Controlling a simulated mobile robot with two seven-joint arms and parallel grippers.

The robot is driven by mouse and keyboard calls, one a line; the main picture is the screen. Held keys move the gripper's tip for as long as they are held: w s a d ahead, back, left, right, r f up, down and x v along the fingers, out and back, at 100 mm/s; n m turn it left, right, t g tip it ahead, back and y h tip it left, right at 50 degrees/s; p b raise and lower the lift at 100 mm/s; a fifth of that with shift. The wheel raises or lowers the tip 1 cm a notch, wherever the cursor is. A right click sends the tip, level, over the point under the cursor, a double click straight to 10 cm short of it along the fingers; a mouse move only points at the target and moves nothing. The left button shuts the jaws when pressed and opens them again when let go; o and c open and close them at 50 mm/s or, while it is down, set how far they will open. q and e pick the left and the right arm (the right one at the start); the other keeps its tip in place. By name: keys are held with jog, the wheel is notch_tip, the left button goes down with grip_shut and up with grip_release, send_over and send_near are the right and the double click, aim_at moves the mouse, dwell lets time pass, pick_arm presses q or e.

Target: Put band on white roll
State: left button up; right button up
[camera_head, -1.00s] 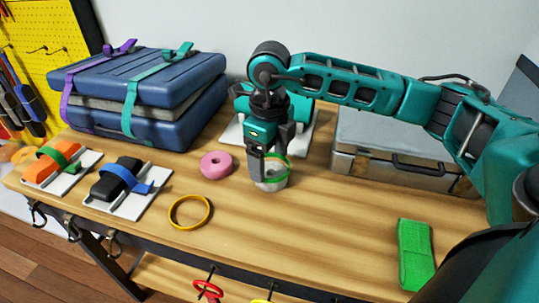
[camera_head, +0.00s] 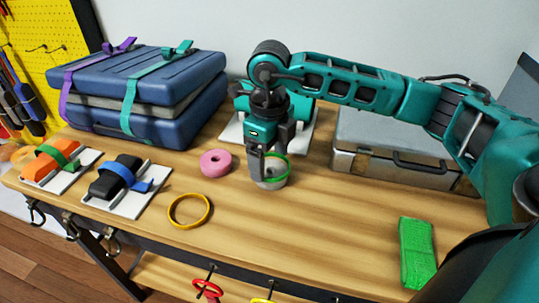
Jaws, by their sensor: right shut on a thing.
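The white roll (camera_head: 271,184) stands on the wooden bench, below my right gripper. My right gripper (camera_head: 263,166) points down and is shut on a thin green band (camera_head: 279,180). The band is at the top of the roll, and the fingers hide part of both. I cannot tell whether the band goes fully around the roll. A yellow band (camera_head: 173,217) lies flat on the bench near the front edge. My left gripper is not in view.
A pink roll (camera_head: 216,163) lies left of the white roll. Blue strapped cases (camera_head: 150,95) stand at the back left, a grey metal case (camera_head: 395,160) at the back right. A folded green strap (camera_head: 416,250) lies front right. The bench between is clear.

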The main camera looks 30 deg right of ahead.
jog(key=shift+f+b, duration=0.95)
jog(key=shift+f, duration=0.05)
dwell(1.6)
jog(key=o, duration=0.9)
jog(key=shift+c, duration=0.2)
jog(key=shift+r, duration=0.1)
jog(key=shift+r+p, duration=2.85)
jog(key=shift+r, duration=1.1)
